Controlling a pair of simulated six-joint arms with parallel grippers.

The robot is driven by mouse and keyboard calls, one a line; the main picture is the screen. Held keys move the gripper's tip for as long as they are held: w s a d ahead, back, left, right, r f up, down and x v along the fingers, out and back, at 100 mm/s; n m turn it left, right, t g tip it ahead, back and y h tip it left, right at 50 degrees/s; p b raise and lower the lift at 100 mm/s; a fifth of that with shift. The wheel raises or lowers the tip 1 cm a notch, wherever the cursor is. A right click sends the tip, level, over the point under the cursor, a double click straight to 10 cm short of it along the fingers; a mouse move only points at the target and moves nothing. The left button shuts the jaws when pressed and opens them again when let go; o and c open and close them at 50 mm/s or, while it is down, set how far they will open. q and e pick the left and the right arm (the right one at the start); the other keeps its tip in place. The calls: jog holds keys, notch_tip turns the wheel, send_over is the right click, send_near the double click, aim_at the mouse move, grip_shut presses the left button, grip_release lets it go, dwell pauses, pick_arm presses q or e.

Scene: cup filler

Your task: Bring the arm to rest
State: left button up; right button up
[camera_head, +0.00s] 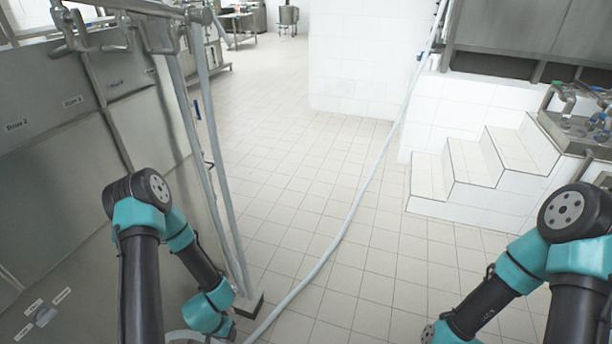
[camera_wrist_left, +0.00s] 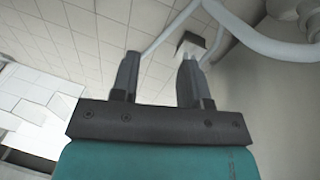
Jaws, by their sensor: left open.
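My left gripper (camera_wrist_left: 158,78) shows in the left wrist view with its two dark fingers apart and nothing between them. Tiled floor and a pale pipe or hose show beyond the fingers. In the head view my left arm bends down at the left, and its gripper is out of sight below the picture. My right arm bends down at the right, and its gripper is also out of the picture. No cup is in view.
Steel panels (camera_head: 60,170) and metal posts (camera_head: 195,130) stand close to my left arm. A pale hose (camera_head: 346,225) runs across the tiled floor (camera_head: 290,190). White tiled steps (camera_head: 475,165) and a steel unit with taps (camera_head: 580,128) are at the right. The middle floor is mostly clear.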

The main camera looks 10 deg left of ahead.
pick_arm(q)
jog(key=d+r+h, duration=0.1)
jog(key=d+r, duration=0.3)
jog(key=d, duration=0.3)
jog(key=d+r+n, duration=0.1)
jog(key=d+r, duration=0.4)
jog(key=d, duration=0.2)
jog(key=shift+r+h, duration=0.2)
jog(key=shift+h, duration=0.2)
